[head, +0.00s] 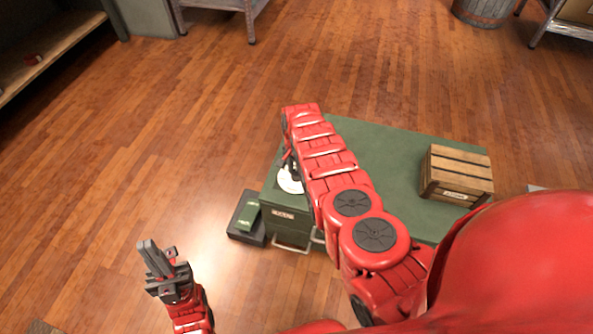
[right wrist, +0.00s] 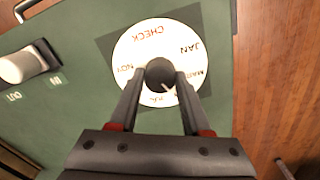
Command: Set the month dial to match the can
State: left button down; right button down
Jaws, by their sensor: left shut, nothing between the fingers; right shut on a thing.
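The round white month dial (right wrist: 130,60) lies on the green cabinet top, with CHECK, JAN, MAR and NOV readable around it; a lower label is partly hidden. My right gripper (right wrist: 160,78) is shut on the dial's dark centre knob (right wrist: 158,70), which has a small pale mark at its lower right. In the head view the dial (head: 289,182) is partly covered by my right arm. My left gripper (head: 158,262) is shut and empty, over the floor left of the cabinet. I cannot identify the can with certainty.
A white cylindrical piece (right wrist: 22,66) sits beside IN and OUT labels. A wooden crate (head: 456,176) stands on the right of the green cabinet (head: 385,150). A dark box (head: 246,218) is at the cabinet's left. A small red item (head: 33,60) lies on the left shelf. Much floor is clear.

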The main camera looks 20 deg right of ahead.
aim_at(296, 172)
jog(key=shift+c, duration=1.8)
grip_release()
notch_tip(296, 172, up, 4)
jog(key=p, duration=0.2)
jog(key=shift+a+p, duration=0.1)
jog(key=shift+p, duration=0.3)
notch_tip(296, 172, up, 13)
jog(key=p, duration=0.2)
jog(key=shift+r, duration=0.15)
